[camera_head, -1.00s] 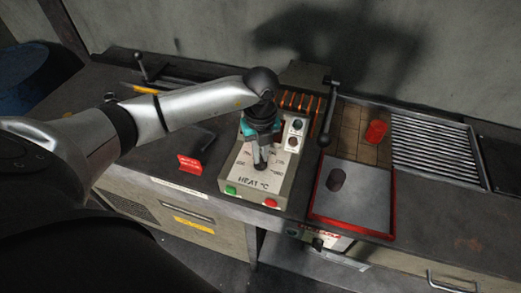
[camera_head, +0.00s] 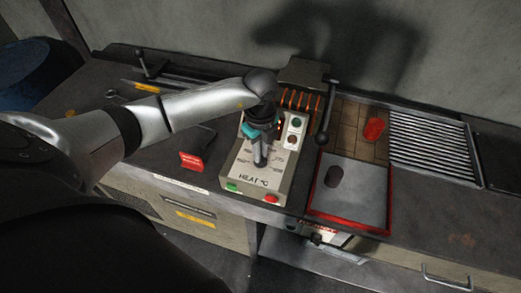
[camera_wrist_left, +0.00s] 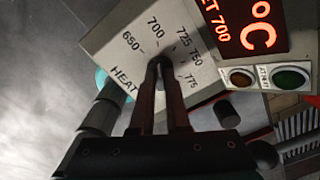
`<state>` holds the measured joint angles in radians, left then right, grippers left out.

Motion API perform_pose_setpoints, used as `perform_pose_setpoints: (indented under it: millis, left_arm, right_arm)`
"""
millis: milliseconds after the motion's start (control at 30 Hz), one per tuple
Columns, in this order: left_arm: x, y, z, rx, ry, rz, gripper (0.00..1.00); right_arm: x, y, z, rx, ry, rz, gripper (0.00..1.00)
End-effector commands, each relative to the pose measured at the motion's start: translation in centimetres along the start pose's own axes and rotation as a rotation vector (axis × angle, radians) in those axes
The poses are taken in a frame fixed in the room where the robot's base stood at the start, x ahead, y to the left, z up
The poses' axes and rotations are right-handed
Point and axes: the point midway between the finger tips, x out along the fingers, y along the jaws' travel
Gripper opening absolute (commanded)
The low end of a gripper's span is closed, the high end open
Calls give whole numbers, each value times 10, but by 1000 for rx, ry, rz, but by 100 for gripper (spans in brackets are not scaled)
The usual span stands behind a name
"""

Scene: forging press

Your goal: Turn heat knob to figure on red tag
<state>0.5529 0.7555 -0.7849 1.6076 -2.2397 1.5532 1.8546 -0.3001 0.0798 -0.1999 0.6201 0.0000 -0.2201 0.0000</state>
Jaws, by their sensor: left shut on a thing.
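The heat panel (camera_head: 246,186), a pale box marked HEAT °C, stands on the bench in the head view. My left gripper (camera_head: 260,160) points down at its dial. In the left wrist view the fingers (camera_wrist_left: 160,72) are shut on the heat knob, which they mostly hide. The dial face (camera_wrist_left: 120,38) shows figures 650, 700, 725, 750 and 775 around the knob; the pointer is hidden. A red-lit display (camera_wrist_left: 245,25) shows 700, partly cut off.
Green (camera_head: 232,187) and red (camera_head: 271,197) buttons sit on the panel's front edge. A lever (camera_head: 328,112) rises right of the panel.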

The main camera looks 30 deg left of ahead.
Motion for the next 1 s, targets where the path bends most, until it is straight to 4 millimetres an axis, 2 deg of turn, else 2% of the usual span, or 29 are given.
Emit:
perform_pose_setpoints:
  millis: [233, 267, 500, 800, 867, 1000]
  left_arm:
    - [-1, -1, 1, 0, -3, -3, 0]
    - [-1, -1, 1, 0, -3, -3, 17]
    - [-1, 0, 1, 1, -2, -2, 44]
    - [-3, 0, 0, 2, -1, -2, 44]
    - [-8, -1, 0, 2, -1, -4, 44]
    - [-31, -1, 1, 4, -3, -6, 44]
  right_arm:
    - [0, 0, 0, 0, 0, 0, 0]
    - [0, 0, 0, 0, 0, 0, 0]
    - [0, 0, 0, 0, 0, 0, 0]
    - [0, 0, 0, 0, 0, 0, 0]
    - [0, 0, 0, 0, 0, 0, 0]
    - [0, 0, 0, 0, 0, 0, 0]
